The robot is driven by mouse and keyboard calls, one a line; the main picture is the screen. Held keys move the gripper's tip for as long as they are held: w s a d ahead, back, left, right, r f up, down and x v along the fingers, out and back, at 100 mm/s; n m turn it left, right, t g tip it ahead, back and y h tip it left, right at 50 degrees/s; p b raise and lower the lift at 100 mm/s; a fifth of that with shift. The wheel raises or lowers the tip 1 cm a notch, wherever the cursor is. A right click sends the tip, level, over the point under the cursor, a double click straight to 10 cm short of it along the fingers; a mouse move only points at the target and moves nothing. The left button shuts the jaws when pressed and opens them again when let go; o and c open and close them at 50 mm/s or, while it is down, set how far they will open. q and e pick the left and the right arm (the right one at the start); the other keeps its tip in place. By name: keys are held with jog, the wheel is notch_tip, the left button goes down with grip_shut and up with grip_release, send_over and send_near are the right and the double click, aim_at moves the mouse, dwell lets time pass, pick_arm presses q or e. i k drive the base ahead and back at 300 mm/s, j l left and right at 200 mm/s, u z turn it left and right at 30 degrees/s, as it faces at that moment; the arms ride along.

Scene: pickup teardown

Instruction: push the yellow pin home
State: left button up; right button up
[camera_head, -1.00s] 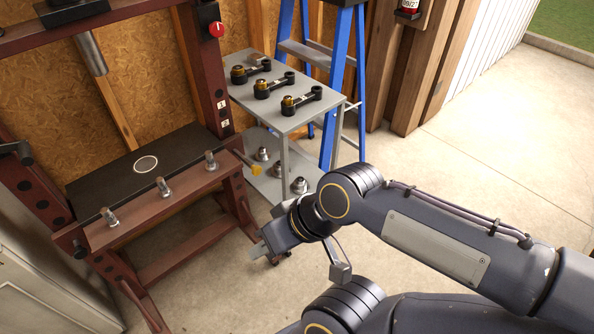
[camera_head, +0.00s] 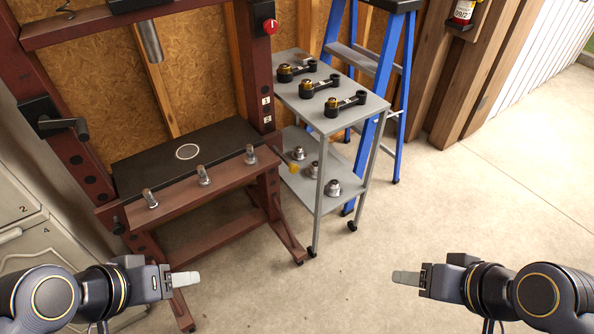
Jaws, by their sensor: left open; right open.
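The yellow pin (camera_head: 294,168) shows as a small yellow end beside the right post of the dark red press frame (camera_head: 252,80), at bed height, in front of the cart. The yellow end stands out from the post; its shaft is hard to make out. My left gripper (camera_head: 188,281) is at the lower left, open and empty, its fingers pointing right. My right gripper (camera_head: 405,278) is at the lower right, open and empty, its fingers pointing left. Both are well apart from the pin, nearer to the camera.
The press bed has a black plate (camera_head: 200,149) and three metal studs along its front bar. A grey cart (camera_head: 371,104) right of the press holds black arms on top and metal parts below. A blue ladder (camera_head: 405,90) stands behind it. The floor (camera_head: 330,290) between my grippers is clear.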

aim_at(293, 168)
jog(key=i+l, duration=0.7)
jog(key=i, duration=0.2)
